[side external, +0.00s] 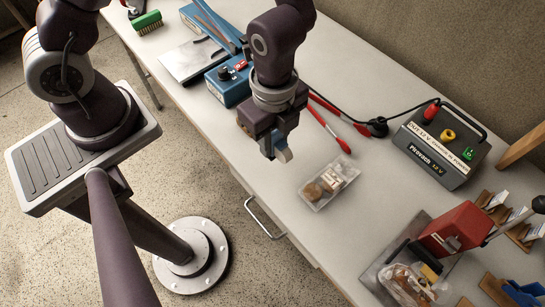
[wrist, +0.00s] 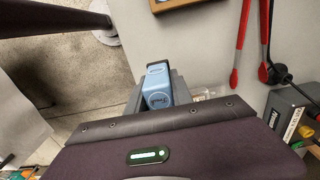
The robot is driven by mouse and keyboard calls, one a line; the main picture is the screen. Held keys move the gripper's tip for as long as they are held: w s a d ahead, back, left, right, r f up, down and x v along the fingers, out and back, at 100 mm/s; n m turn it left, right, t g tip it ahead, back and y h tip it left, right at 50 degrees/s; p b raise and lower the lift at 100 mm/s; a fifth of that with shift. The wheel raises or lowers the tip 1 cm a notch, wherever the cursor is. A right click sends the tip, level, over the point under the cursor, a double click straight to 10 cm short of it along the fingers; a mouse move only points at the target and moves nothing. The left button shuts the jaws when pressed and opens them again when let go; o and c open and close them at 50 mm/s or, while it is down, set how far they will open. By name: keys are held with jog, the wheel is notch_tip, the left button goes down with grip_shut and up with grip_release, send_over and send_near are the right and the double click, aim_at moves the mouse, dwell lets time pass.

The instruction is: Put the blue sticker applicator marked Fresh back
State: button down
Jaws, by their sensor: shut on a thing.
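My gripper (side external: 276,150) is shut on the blue sticker applicator (wrist: 158,88), with the jaws on either side of it. The word on its light blue face in the wrist view is small but looks like "Fresh". At the lower right edge, a blue item (side external: 524,293) sits by wooden pieces (side external: 494,290), partly cut off.
Red tongs (side external: 330,124) lie behind the gripper. A grey power box (side external: 440,146) with a cable stands at the back right. Wooden card holders (side external: 520,234) stand at the right edge.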

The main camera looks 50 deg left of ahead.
notch_tip(320, 180, down, 6)
jog(key=shift+f, duration=0.2)
jog(key=c, duration=1.1)
grip_release()
jog(key=shift+f, duration=0.1)
